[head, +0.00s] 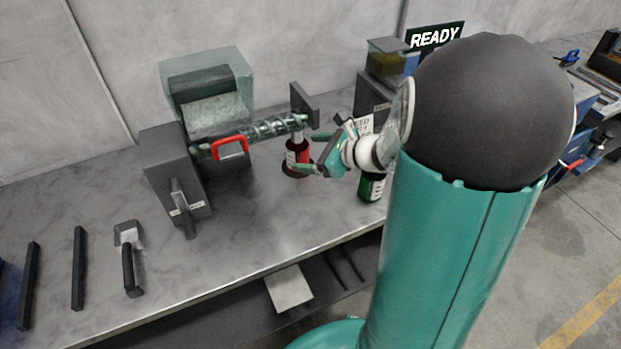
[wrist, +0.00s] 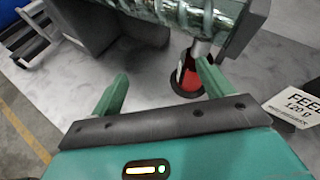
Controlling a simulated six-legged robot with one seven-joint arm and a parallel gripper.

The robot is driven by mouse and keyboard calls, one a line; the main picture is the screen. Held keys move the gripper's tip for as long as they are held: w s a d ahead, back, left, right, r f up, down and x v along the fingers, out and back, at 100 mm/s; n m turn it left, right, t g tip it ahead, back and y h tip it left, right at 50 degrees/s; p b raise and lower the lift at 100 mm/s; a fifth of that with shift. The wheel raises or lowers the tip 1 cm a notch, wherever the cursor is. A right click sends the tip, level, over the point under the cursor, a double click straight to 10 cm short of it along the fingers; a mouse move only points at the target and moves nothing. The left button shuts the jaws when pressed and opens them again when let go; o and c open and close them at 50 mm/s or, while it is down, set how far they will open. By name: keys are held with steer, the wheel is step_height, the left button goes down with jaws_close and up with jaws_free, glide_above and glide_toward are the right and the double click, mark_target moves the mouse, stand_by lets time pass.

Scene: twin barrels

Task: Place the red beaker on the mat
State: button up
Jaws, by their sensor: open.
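The red beaker (head: 297,151) stands upright on the bench under the outlet end of a screw machine, with a pale label on its side. It also shows in the wrist view (wrist: 188,78), ahead of my gripper and partly hidden by the right finger. A dark round disc, apparently the mat (head: 291,173), lies under the beaker; its rim shows in the wrist view (wrist: 178,90). My gripper (head: 308,154) is open and empty, just right of the beaker in the head view. I cannot tell whether a finger touches the beaker.
The screw machine (head: 262,130) with a red handle stands above and left of the beaker. A green bottle (head: 371,187) stands at right by my arm. A feed sign (wrist: 297,103) is near. A scoop (head: 130,260) and dark bars lie on the bench's left.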

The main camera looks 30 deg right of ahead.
steer(key=s+a+r+n+g, duration=0.3)
steer(key=s+a+n, duration=0.2)
steer(key=a+n, duration=0.15)
steer(key=s+a+r+n+g, duration=0.3)
steer(key=s+a+n, duration=0.3)
steer(key=n, duration=0.2)
steer(key=s+d+r+n+h, duration=0.1)
steer(key=s+r+n+h, duration=0.3)
steer(key=s+n, duration=0.5)
steer(key=shift+s+d+n+t+h, duration=0.15)
steer(key=shift+n+t+h, duration=0.25)
steer(key=shift+n+h, duration=1.35)
steer(key=shift+n+y, duration=0.3)
steer(key=shift+y, duration=0.05)
